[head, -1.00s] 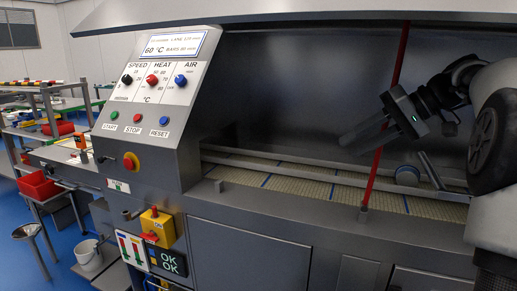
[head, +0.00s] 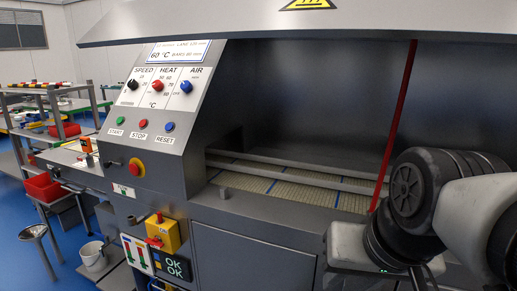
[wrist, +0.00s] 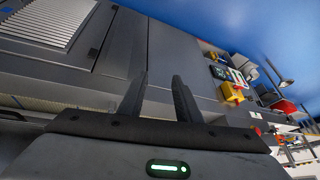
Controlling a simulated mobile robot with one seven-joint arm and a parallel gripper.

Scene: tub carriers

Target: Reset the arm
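My gripper (wrist: 160,76) shows in the wrist view with its two dark fingers apart and nothing between them. In the head view my arm is folded in the right foreground, and I cannot make out the fingers there. The arm appears in front of the right part of the grey machine (head: 255,240), and the gripper is clear of the conveyor belt (head: 260,184) in the wrist view.
A red upright rod (head: 399,115) stands near my arm. The control panel (head: 150,125) has knobs and buttons. A yellow box (head: 162,233) and an OK display (head: 176,266) are on the machine's front.

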